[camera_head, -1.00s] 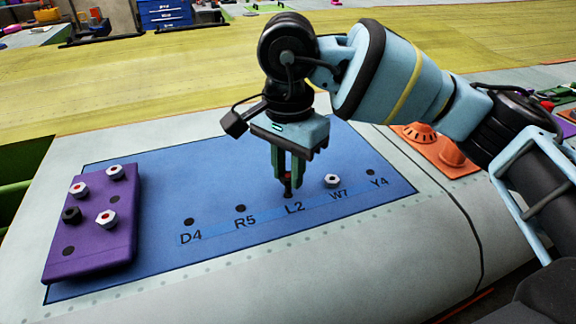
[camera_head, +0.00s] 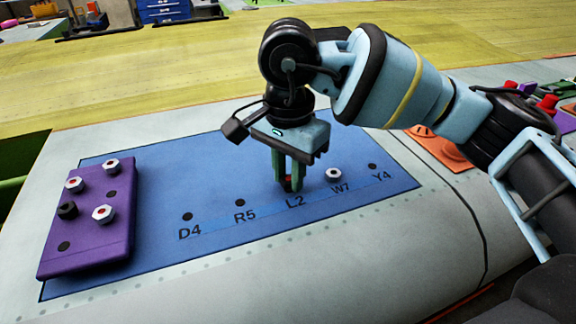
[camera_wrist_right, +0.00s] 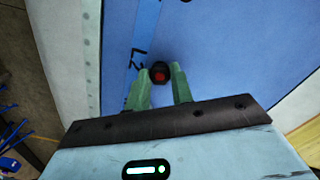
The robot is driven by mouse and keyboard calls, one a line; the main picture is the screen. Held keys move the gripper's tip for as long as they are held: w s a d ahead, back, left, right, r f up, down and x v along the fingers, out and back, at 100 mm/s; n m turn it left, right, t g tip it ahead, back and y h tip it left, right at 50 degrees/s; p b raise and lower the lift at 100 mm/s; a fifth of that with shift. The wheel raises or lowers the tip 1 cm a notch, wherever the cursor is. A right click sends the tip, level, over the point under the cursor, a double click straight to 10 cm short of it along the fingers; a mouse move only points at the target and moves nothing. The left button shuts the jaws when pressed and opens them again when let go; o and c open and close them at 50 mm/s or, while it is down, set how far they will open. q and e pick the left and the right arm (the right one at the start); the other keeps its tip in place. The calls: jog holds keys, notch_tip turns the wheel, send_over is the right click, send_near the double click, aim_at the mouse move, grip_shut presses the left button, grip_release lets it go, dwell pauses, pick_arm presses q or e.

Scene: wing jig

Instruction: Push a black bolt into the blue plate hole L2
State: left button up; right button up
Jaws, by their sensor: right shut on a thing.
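My right gripper (camera_head: 287,186) points down at the L2 label on the blue plate (camera_head: 160,170). Its green fingers are shut on a black bolt (camera_wrist_right: 159,72) with a red centre on its head. In the right wrist view the bolt's head sits between the fingertips (camera_wrist_right: 160,88), right beside the L2 label. The head is close to the plate; the L2 hole is hidden beneath it, and I cannot tell how deep the bolt sits. My left gripper is not in view.
A silver bolt (camera_head: 333,175) stands at W7. Holes D4 (camera_head: 187,216), R5 (camera_head: 240,203) and Y4 (camera_head: 372,166) are empty. An orange tray (camera_head: 440,150) lies at the right.

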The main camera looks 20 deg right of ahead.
jog(key=shift+f, duration=0.25)
jog(key=o, duration=1)
jog(key=shift+o, duration=0.2)
jog(key=shift+r, duration=0.1)
notch_tip(320, 180, up, 6)
jog(key=shift+r, duration=0.85)
jog(key=shift+r, duration=0.1)
